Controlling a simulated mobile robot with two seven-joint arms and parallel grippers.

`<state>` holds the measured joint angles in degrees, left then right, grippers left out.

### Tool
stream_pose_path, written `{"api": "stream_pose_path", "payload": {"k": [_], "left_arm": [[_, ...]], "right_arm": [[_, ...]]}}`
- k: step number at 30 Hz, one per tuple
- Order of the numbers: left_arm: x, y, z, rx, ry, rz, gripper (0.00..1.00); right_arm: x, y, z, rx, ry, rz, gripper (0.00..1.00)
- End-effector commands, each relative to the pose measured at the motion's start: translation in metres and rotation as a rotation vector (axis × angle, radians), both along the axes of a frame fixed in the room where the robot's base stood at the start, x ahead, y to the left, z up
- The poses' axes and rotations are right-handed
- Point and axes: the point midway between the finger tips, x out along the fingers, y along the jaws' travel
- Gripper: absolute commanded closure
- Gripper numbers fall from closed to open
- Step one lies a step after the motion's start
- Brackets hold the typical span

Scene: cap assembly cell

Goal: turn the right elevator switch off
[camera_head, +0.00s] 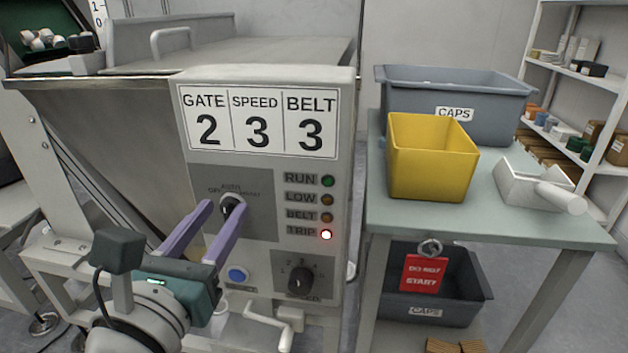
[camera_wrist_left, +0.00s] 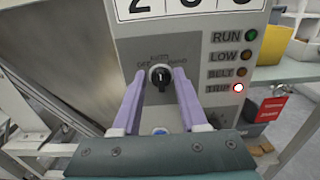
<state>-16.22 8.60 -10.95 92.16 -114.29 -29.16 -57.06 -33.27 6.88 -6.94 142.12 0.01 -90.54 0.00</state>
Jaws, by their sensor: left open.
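A black rotary selector switch (camera_head: 232,206) sits on the grey control panel of the elevator. Labels around it read OFF, AUTO and what looks like HAND. It also shows in the left wrist view (camera_wrist_left: 159,76); its pointer's exact setting is hard to read. My left gripper (camera_head: 225,209) is open, its two purple fingers reaching toward the panel. In the left wrist view the fingertips stand on either side of the knob with gaps visible, so I see no grip on it. My right gripper is not in view.
The TRIP lamp (camera_head: 326,235) glows red; RUN, LOW and BELT look unlit. A blue button (camera_head: 237,275) and SPEED knob (camera_head: 300,281) sit below. The display (camera_head: 259,121) reads 2, 3, 3. On the right, a table (camera_head: 390,222) carries a yellow bin (camera_head: 432,160).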

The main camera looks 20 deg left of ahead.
Motion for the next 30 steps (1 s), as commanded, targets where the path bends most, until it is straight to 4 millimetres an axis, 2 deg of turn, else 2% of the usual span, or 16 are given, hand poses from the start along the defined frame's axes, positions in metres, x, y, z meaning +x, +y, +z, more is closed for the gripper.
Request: {"api": "stream_pose_path", "payload": {"k": [8,20,30], "left_arm": [[0.003,0.0006,0.0002,-0.001,0.0,0.0,0.57],[0.0027,0.0006,0.0002,0.0,-0.001,0.0,1.0],[0.0026,0.0006,0.0,-0.009,-0.003,0.0,1.0]], "right_arm": [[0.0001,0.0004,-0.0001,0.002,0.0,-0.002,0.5],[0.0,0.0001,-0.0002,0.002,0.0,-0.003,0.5],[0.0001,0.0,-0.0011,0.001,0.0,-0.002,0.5]]}}
